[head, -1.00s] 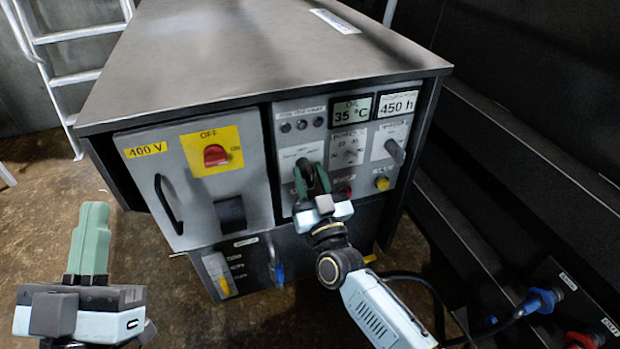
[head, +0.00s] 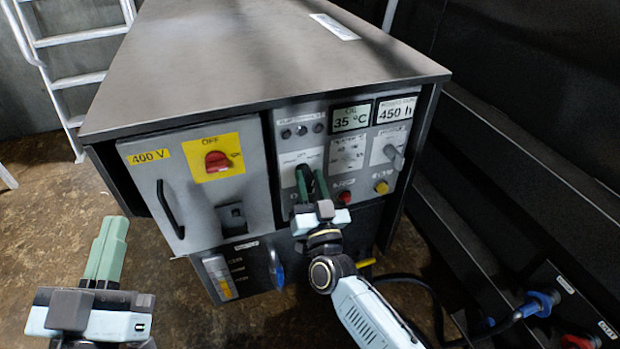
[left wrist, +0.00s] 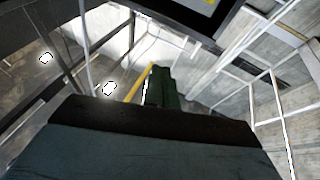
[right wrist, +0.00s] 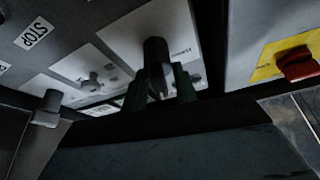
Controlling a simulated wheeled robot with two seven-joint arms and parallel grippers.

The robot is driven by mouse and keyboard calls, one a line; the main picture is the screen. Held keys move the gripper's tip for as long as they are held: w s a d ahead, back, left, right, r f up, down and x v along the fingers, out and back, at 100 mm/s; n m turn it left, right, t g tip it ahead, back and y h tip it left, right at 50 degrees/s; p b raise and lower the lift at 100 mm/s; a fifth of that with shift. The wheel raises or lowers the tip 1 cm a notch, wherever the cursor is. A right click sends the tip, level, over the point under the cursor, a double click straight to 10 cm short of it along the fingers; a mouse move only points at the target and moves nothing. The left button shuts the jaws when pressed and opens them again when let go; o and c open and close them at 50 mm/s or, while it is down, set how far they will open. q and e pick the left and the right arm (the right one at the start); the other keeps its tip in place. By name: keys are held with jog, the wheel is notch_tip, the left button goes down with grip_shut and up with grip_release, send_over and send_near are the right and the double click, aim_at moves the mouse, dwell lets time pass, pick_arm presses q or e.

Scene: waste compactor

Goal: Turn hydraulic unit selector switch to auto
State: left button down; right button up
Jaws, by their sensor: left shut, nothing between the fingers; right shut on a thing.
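The hydraulic unit (head: 262,107) is a dark cabinet with a grey control panel on its right front. My right gripper (head: 311,182) is at a dark selector switch on the panel's left part, below three small lamps. In the right wrist view its green fingers (right wrist: 172,88) are shut on the dark selector switch (right wrist: 155,58), seen from close by. The fingers hide much of the switch in the head view, and I cannot read its position label. My left gripper (head: 112,240) is shut and empty, upright at the lower left, away from the unit.
A red rotary switch (head: 217,161) on a yellow plate sits on the left door. Another selector (head: 394,157), a red button (head: 344,197) and a yellow button (head: 381,187) are on the panel. Blue and red hose connectors (head: 541,300) are at the lower right.

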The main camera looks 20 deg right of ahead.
jog(key=m+h+p, duration=0.1)
jog(key=m+h, duration=0.1)
jog(key=m, duration=0.3)
jog(key=shift+g+p, duration=0.35)
jog(key=shift+g, duration=0.05)
jog(key=m+g+h+p, duration=0.1)
jog(key=m+h, duration=0.1)
jog(key=m, duration=0.1)
jog(key=shift+m, duration=0.3)
pick_arm(q)
jog(key=s+a+f+g+y, duration=0.1)
jog(key=f+g, duration=0.4)
jog(key=f, duration=0.2)
jog(key=s+a+f+g+y, duration=0.1)
jog(key=a+f+g+y, duration=0.1)
jog(key=f+g, duration=0.3)
jog(key=shift+s+a+f+y+p, duration=0.25)
jog(key=shift+f+y+p, duration=0.1)
jog(key=shift+f, duration=0.8)
pick_arm(e)
jog(key=shift+f+m, duration=0.1)
jog(key=shift+m, duration=0.3)
jog(key=o, duration=0.6)
jog(key=shift+s, duration=0.1)
